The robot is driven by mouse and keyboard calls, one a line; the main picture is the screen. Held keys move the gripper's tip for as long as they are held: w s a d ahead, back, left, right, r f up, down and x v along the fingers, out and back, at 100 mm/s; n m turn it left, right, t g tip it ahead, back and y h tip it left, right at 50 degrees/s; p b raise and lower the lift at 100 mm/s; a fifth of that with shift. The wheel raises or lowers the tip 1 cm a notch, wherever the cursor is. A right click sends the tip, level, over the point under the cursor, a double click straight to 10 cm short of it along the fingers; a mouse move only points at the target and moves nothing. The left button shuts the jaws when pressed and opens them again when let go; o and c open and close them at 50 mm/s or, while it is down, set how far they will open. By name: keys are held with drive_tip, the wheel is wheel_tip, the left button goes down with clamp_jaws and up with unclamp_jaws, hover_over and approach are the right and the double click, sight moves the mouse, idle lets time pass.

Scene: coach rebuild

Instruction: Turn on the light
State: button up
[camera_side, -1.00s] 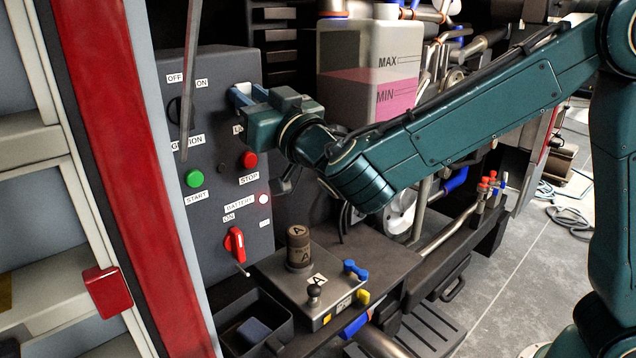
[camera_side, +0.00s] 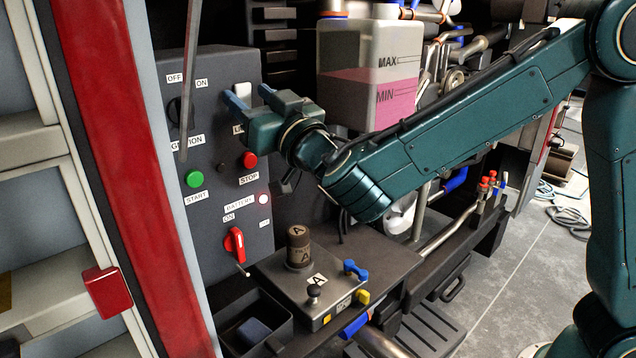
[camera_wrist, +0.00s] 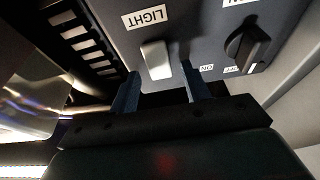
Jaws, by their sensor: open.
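The light switch is a white rocker (camera_wrist: 156,60) beside the LIGHT label (camera_wrist: 145,17) in the wrist view. In the side view the white rocker (camera_side: 243,91) shows at the panel's upper right, just behind my fingers. My gripper (camera_side: 252,97) is open, with its two blue fingers apart and pointing at the grey panel (camera_side: 218,70). In the wrist view my gripper (camera_wrist: 160,90) has one finger on each side of the rocker's near end. Nothing is held. I cannot tell whether the fingers touch the panel.
The black ignition knob (camera_wrist: 246,46) is near the right finger in the wrist view. Below on the panel are a green button (camera_side: 194,178), a red button (camera_side: 249,160) and a red battery switch (camera_side: 235,244). A fluid tank (camera_side: 368,75) stands to the right.

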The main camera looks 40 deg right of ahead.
drive_tip(key=v, duration=0.7)
drive_tip(key=shift+s, duration=0.2)
drive_tip(key=shift+f, duration=0.1)
idle(0.3)
drive_tip(key=s+d+f+m+g+h, duration=0.2)
drive_tip(key=d+m+g+h, duration=0.15)
drive_tip(key=d, duration=0.65)
drive_tip(key=s+d+f+m+g+h, duration=0.25)
drive_tip(key=d+g, duration=0.25)
drive_tip(key=d, duration=0.5)
drive_tip(key=s+f+n+g+y, duration=0.3)
drive_tip(key=s, duration=0.8)
drive_tip(key=s+a+f+n+g+y, duration=0.1)
drive_tip(key=s+f+n+g+y, duration=0.2)
drive_tip(key=s, duration=0.8)
drive_tip(key=shift+a+f+g, duration=0.25)
drive_tip(key=shift+g, duration=0.4)
